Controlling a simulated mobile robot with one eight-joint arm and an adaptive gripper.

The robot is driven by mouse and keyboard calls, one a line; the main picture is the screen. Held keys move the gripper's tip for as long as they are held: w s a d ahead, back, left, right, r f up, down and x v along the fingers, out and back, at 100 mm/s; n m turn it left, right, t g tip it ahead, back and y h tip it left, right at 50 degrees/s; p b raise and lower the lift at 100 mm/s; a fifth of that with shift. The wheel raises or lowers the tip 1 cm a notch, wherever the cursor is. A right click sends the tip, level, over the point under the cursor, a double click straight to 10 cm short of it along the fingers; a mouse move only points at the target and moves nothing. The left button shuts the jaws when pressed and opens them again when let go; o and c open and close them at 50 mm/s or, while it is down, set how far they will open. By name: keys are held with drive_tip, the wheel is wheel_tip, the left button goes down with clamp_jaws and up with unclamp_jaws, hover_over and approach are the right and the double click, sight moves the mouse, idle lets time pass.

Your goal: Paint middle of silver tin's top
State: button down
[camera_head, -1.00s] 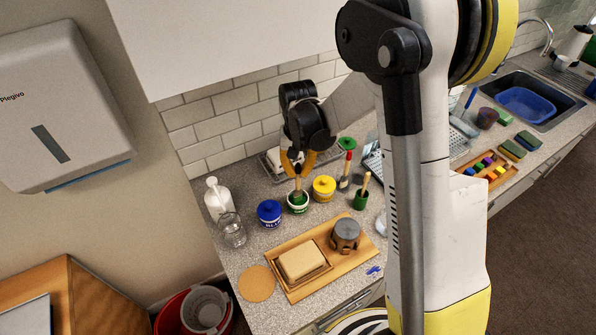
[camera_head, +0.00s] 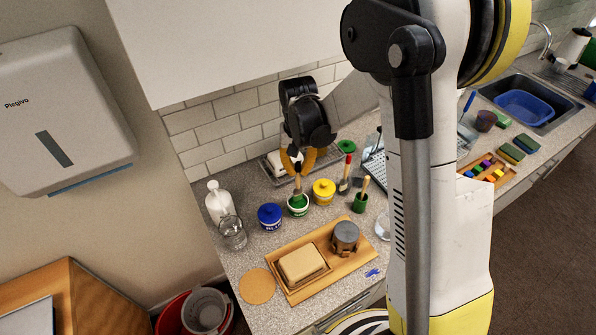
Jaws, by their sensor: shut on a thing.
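My gripper (camera_head: 297,166) is shut on a paint brush (camera_head: 298,182) and holds it upright over the open green paint pot (camera_head: 298,206). The brush's lower end is at the pot's mouth; whether it touches the paint I cannot tell. The silver tin (camera_head: 346,231) sits in a brown holder at the right end of a wooden board (camera_head: 290,287). Its grey top faces up and shows no paint mark that I can see.
A blue pot (camera_head: 270,216) and a yellow pot (camera_head: 324,191) flank the green one. A green cup (camera_head: 360,203) with a brush, a glass jar (camera_head: 232,233) and a white bottle (camera_head: 217,202) stand nearby. A beige block (camera_head: 302,264) lies on the board.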

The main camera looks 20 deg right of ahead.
sight(298, 162)
drive_tip(key=shift+r+p, duration=1.15)
drive_tip(key=shift+r, duration=1.2)
drive_tip(key=shift+f, duration=0.1)
